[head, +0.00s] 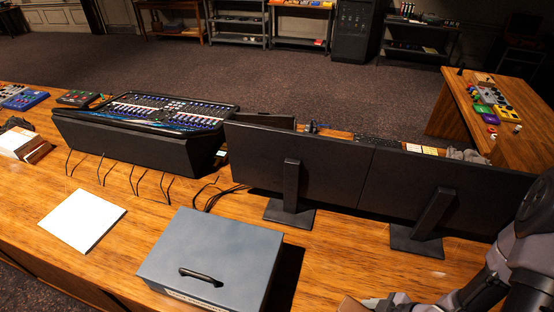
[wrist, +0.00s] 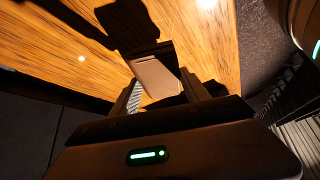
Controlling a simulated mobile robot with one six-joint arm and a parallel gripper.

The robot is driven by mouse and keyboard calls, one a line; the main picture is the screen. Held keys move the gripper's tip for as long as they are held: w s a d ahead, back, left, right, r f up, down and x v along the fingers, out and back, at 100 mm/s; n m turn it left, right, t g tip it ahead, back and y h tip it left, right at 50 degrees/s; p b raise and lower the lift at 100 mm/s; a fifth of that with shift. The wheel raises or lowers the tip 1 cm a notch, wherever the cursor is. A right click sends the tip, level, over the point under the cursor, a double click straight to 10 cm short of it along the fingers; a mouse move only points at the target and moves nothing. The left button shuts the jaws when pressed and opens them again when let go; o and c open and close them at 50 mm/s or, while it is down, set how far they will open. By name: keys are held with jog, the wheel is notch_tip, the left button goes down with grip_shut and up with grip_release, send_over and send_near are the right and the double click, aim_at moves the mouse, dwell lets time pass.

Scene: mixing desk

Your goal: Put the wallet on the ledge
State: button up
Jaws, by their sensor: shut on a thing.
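My gripper (wrist: 160,92) is shut on a tan-brown flat piece, the wallet (wrist: 154,76), which shows between the fingers in the wrist view. In the head view a brown corner of the wallet (head: 351,304) shows at the bottom edge, just left of my gripper (head: 376,302). Most of the wallet and the fingers are cut off there. The wallet is over or near the front of the wooden desk (head: 330,270), right of the grey box; I cannot tell its height. No surface is clearly recognisable as the ledge.
A grey-blue box with a black handle (head: 215,258) stands left of my gripper. Two black monitors (head: 300,165) stand behind it on stands. A black mixing console (head: 150,130) is further left, with cables before it. A white sheet (head: 82,221) lies at the left.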

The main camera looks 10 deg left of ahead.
jog(key=shift+r, duration=0.1)
jog(key=shift+s+r, duration=0.1)
jog(key=shift+s, duration=0.05)
jog(key=shift+a, duration=0.3)
jog(key=w+a, duration=0.3)
jog(key=a, duration=0.1)
jog(key=w+a+f, duration=0.1)
jog(key=w+a, duration=0.2)
jog(key=a, duration=0.1)
jog(key=w+a, duration=0.2)
jog(key=a, duration=0.2)
jog(key=shift+w+f+p, duration=0.2)
jog(key=shift+w+p, duration=0.2)
jog(key=shift+w+a+f, duration=0.15)
jog(key=shift+f, duration=0.1)
notch_tip(320, 180, down, 3)
jog(key=shift+w+f, duration=0.1)
jog(key=shift+w, duration=0.05)
jog(key=shift+f+b, duration=0.15)
jog(key=shift+b, duration=0.25)
jog(key=o, duration=1.4)
